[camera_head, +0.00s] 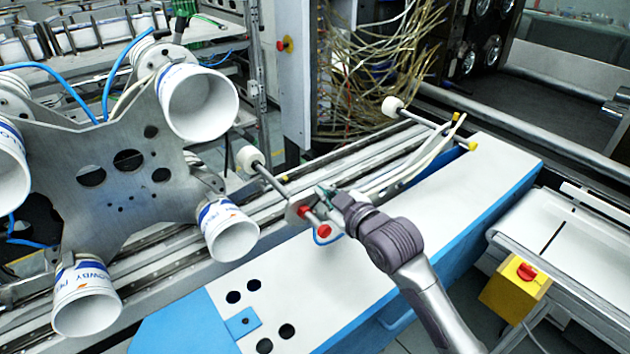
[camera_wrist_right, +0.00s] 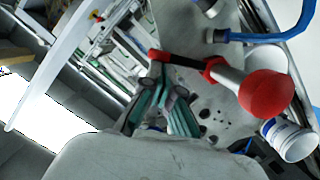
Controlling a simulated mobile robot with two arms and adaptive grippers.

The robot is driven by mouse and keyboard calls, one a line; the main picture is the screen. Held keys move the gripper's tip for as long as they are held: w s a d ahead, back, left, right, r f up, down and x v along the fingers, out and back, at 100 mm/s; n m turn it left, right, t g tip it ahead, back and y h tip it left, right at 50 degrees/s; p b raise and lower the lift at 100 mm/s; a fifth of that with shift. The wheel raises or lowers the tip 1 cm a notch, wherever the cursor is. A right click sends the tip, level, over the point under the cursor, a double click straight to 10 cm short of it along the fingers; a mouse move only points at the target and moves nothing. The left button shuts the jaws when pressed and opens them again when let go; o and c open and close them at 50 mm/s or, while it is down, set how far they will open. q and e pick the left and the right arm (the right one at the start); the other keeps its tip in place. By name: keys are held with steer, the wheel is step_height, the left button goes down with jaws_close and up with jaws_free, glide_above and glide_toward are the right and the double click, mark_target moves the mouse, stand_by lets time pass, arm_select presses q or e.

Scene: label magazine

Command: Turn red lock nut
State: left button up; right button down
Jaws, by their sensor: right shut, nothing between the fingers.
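A red part with a dark lever, which looks like the red lock nut (camera_wrist_right: 213,68), sits on a pale rod in the right wrist view. In the head view a small red piece (camera_head: 303,211) shows on the bracket at the end of the rail. A red ball knob (camera_wrist_right: 266,95) caps the rod in the wrist view and shows as a red spot (camera_head: 324,231) in the head view. My right gripper (camera_head: 323,192) is beside these red parts, its teal fingers (camera_wrist_right: 165,100) shut and empty. The lock nut lies to the right of the fingers in the wrist view. My left gripper is not in view.
A metal plate (camera_head: 125,175) with white label cups stands at the left. White rollers (camera_head: 249,158) on rods and a metal rail run beside the white-and-blue table (camera_head: 460,200). A blue hose (camera_wrist_right: 255,37) passes near the red parts. A yellow switch box (camera_head: 515,288) stands at the lower right.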

steer(key=shift+w+d+f+m+g+p, duration=0.3)
steer(key=shift+d+f+m+g+p, duration=0.15)
steer(key=shift+m+p, duration=0.5)
steer(key=shift+f, duration=0.15)
